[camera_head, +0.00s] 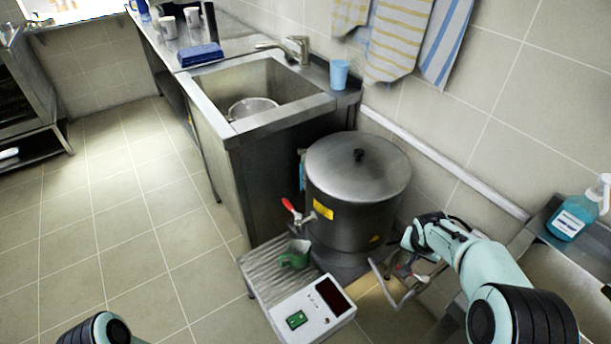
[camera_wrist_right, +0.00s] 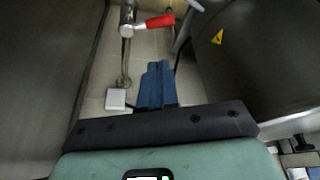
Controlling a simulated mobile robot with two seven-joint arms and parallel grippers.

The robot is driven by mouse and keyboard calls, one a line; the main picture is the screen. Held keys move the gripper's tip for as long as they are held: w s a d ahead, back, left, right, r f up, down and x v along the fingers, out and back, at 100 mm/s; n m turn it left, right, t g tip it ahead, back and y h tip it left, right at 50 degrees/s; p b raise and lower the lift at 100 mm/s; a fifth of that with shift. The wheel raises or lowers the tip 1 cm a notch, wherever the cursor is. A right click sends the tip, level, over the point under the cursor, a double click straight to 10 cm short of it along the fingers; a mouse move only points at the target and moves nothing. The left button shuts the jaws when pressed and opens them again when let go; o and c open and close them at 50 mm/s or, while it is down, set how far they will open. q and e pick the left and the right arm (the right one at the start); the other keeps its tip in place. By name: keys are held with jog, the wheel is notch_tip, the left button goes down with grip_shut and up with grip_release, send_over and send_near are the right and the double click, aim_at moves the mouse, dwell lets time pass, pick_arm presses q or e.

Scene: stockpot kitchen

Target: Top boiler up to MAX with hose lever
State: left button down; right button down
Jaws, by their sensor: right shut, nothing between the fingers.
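The boiler (camera_head: 350,190) is a dark steel drum with a lidded top, standing beside the sink unit. A red-handled tap (camera_head: 298,212) sticks out of its front left. A narrow light-blue strip (camera_head: 303,178) shows at its left side; no MAX mark is readable. In the right wrist view, a red lever (camera_wrist_right: 160,21) sits on an upright metal pipe beside the boiler wall (camera_wrist_right: 250,60). My right gripper (camera_wrist_right: 155,68) is shut and empty, its blue fingertips below the lever and apart from it in the picture. My left gripper is out of view.
A ribbed tray (camera_head: 268,262) with a green scoop-like cup (camera_head: 295,255) and a white display box (camera_head: 312,308) stands before the boiler. A sink (camera_head: 255,85) holds a pot (camera_head: 252,107). A soap bottle (camera_head: 578,212) stands at right. The tiled floor at left is clear.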

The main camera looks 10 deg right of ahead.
jog(key=c, duration=1)
grip_release()
jog(key=shift+c, duration=0.2)
jog(key=w+a+n+g+h+p, duration=0.25)
jog(key=w+a+n, duration=0.2)
jog(key=n, duration=0.85)
pick_arm(q)
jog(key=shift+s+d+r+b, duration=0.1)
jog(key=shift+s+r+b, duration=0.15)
jog(key=shift+b, duration=0.85)
pick_arm(e)
jog(key=d+f+n, duration=0.1)
jog(key=f, duration=0.3)
jog(key=s+d+f+n+g, duration=0.1)
jog(key=d+f+n, duration=0.1)
jog(key=f, duration=0.2)
jog(key=d+f+n+g, duration=0.1)
jog(key=d+f, duration=0.1)
jog(key=f, duration=0.3)
jog(key=shift+s, duration=0.2)
grip_shut()
